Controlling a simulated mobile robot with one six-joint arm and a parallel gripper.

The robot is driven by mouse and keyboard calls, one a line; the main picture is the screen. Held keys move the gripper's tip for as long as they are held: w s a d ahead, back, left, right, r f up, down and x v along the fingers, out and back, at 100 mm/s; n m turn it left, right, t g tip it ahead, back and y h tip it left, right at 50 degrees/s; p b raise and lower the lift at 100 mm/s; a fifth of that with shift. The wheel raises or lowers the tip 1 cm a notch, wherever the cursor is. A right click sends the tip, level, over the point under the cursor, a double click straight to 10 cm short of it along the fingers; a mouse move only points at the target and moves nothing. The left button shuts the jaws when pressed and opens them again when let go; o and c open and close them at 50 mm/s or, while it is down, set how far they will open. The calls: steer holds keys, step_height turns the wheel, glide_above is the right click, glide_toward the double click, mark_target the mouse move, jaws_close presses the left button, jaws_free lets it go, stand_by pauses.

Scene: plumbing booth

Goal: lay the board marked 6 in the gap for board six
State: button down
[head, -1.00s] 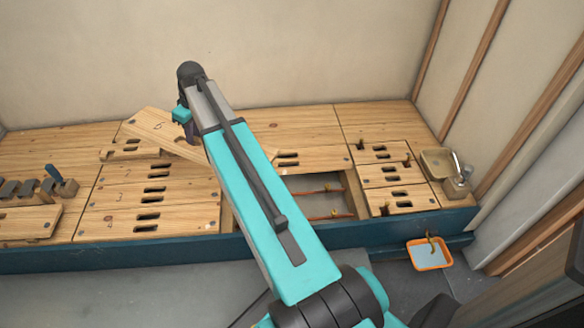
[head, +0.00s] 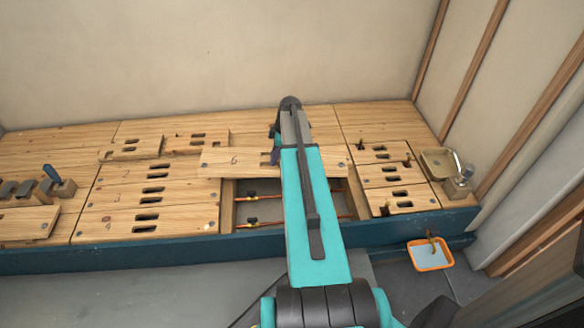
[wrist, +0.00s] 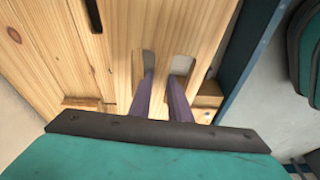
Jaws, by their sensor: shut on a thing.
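The board marked 6 (head: 222,161) is a pale wooden plank, lying crosswise over the back of the open gap (head: 270,213). My arm hides its middle in the head view. My gripper (head: 274,156) is shut on this board. In the wrist view, its two purple fingers (wrist: 160,84) reach into the paired slots of the board (wrist: 128,45), on either side of the strip between them. The gap shows copper-coloured pipes inside, and its front part is uncovered. I cannot tell whether the board touches the boards beneath it.
Slotted boards (head: 152,196) cover the deck left of the gap, and more (head: 400,198) lie to its right, with small upright fittings. A tap and basin (head: 438,163) and an orange-rimmed tray (head: 430,254) are at right.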

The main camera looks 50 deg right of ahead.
steer(key=s+d+f+n, duration=0.1)
steer(key=s+d+f, duration=0.3)
steer(key=s+f, duration=0.1)
steer(key=shift+s+d, duration=0.3)
steer(key=shift+d, duration=0.05)
steer(key=shift+f+b, duration=0.25)
steer(key=shift+b, duration=0.05)
step_height(320, 180, down, 5)
steer(key=b, duration=0.3)
steer(key=shift+r, duration=0.15)
stand_by(0.5)
steer(key=shift+p, duration=0.4)
stand_by(0.5)
steer(key=shift+f, duration=1.85)
stand_by(2.0)
steer(key=c, duration=1.6)
jaws_free()
steer(key=shift+o, duration=0.2)
